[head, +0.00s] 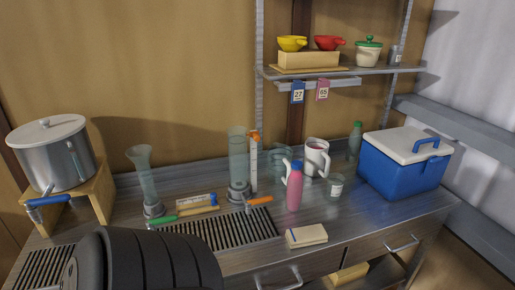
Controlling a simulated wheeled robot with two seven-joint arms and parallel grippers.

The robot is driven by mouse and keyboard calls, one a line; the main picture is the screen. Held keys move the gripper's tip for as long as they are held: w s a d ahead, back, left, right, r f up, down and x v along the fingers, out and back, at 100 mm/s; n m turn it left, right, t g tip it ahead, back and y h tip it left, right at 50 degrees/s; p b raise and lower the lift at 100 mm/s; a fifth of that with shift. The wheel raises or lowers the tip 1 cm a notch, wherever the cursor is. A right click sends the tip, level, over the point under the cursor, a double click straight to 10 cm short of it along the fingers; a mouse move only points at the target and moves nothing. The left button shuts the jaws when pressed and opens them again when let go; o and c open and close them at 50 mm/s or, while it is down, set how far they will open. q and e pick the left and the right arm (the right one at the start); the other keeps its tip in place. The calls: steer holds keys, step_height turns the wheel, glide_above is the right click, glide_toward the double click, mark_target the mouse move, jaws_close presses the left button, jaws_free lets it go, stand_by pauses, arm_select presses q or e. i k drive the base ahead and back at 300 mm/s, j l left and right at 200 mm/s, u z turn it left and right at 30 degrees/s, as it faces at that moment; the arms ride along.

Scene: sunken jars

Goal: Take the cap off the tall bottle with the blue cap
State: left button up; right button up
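A tall pink bottle (294,192) with a blue cap (296,164) stands upright on the metal counter, right of the middle in the head view. The cap sits on top of the bottle. A white spout-like part shows close at the bottle's left side; I cannot tell whether it belongs to the bottle or to something behind it. Neither of my grippers can be made out in the head view.
A white pitcher (315,157) and a glass jar (335,184) stand right of the bottle, with a blue cooler (402,178) farther right. A tall glass cylinder (237,155) stands left, behind a drain grate (225,232). A shelf (345,73) hangs above.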

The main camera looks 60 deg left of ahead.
mark_target(295, 181)
steer(key=u, duration=1.55)
